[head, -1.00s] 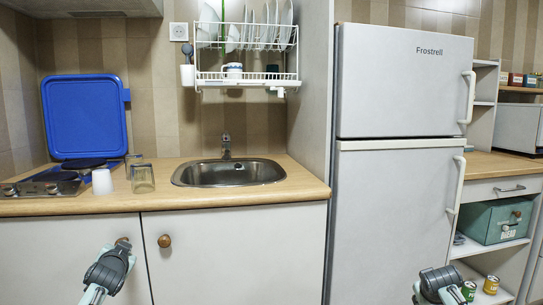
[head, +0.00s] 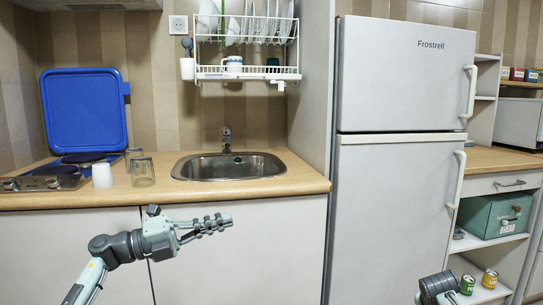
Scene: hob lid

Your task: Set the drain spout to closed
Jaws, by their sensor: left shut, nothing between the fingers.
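The drain spout (head: 279,86) is a small white piece under the right front of the white wire dish rack (head: 247,74) on the wall above the sink. It is too small to tell whether it is open or closed. My left gripper (head: 226,223) is in front of the lower cabinet, below the counter edge and well below the rack, pointing right. Its fingers are shut and hold nothing. Of my right arm only a link shows at the bottom right; its gripper does not show.
The steel sink (head: 228,167) with its tap (head: 226,140) lies below the rack. Glasses (head: 143,171) and a white cup (head: 102,175) stand left of it by the hob, whose blue lid (head: 84,110) is up. The fridge (head: 400,180) stands on the right.

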